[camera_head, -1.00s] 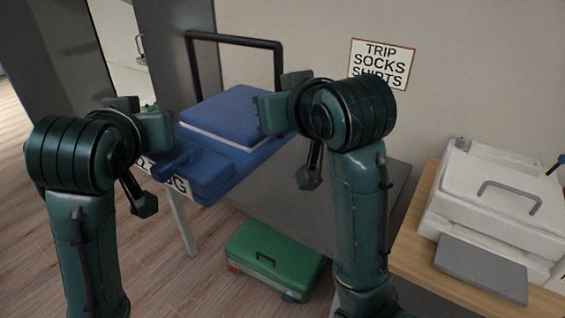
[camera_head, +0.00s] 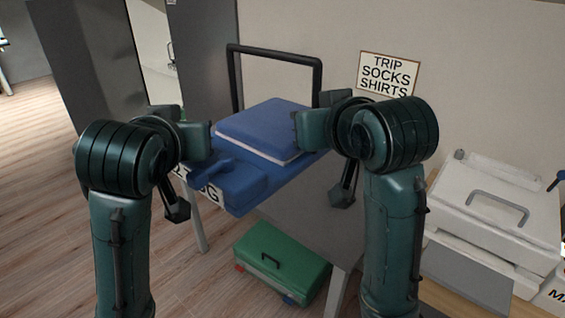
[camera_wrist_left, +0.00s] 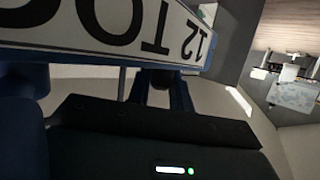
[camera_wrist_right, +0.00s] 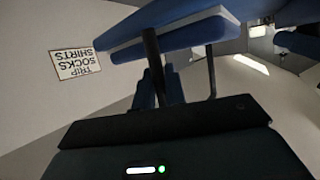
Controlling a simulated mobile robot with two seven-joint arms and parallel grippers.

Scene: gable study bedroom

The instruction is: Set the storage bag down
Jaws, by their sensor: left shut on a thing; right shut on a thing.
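The storage bag (camera_head: 225,190) is a blue, blocky case with a raised blue top panel, a pale seam and a lettered plate on its near left side. A tall black U-shaped frame (camera_head: 274,50) rises behind it. My left gripper (camera_head: 198,142) is shut on the bag's left side, and my right gripper (camera_head: 308,130) on its right side. The plate (camera_wrist_left: 110,22) fills the upper left wrist view. Blue panels (camera_wrist_right: 180,35) show in the right wrist view. The bag looks roughly level above a grey table (camera_head: 285,205); whether it touches the table is hidden.
A green case (camera_head: 280,262) lies on the wood floor below. At right, a white box with a grey handle (camera_head: 500,205) stands on a wooden surface. A "TRIP SOCKS SHIRTS" sign (camera_head: 388,75) hangs on the wall behind. A dark panel (camera_head: 85,90) stands at left.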

